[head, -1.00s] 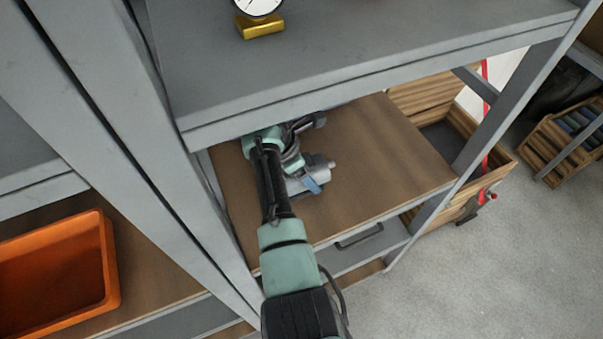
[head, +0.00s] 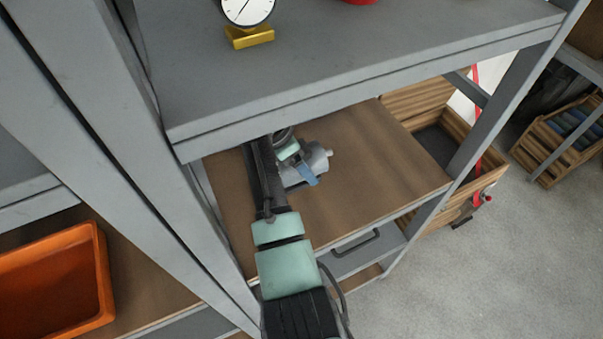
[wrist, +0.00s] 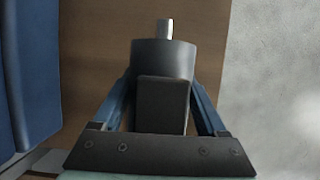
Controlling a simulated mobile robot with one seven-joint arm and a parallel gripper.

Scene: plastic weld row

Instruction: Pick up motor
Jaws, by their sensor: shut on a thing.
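The motor (head: 318,157) is a grey cylinder with a short shaft at its end. In the head view it is on or just above the brown wooden shelf (head: 385,165), under the grey upper shelf. My gripper (head: 306,176) is around it, with one blue finger showing on the near side. In the wrist view the motor (wrist: 165,58) sits between the two blue fingers of my gripper (wrist: 160,95), its shaft pointing away. The gripper is shut on the motor. My arm hides part of the motor, and I cannot tell whether it touches the shelf.
The grey upper shelf (head: 350,75) hangs close over my arm and carries a gauge on a yellow base (head: 249,37). Grey uprights stand at both sides. An orange bin (head: 55,280) is at the lower left. A wooden crate (head: 480,150) is beyond the right upright. The brown shelf's right part is clear.

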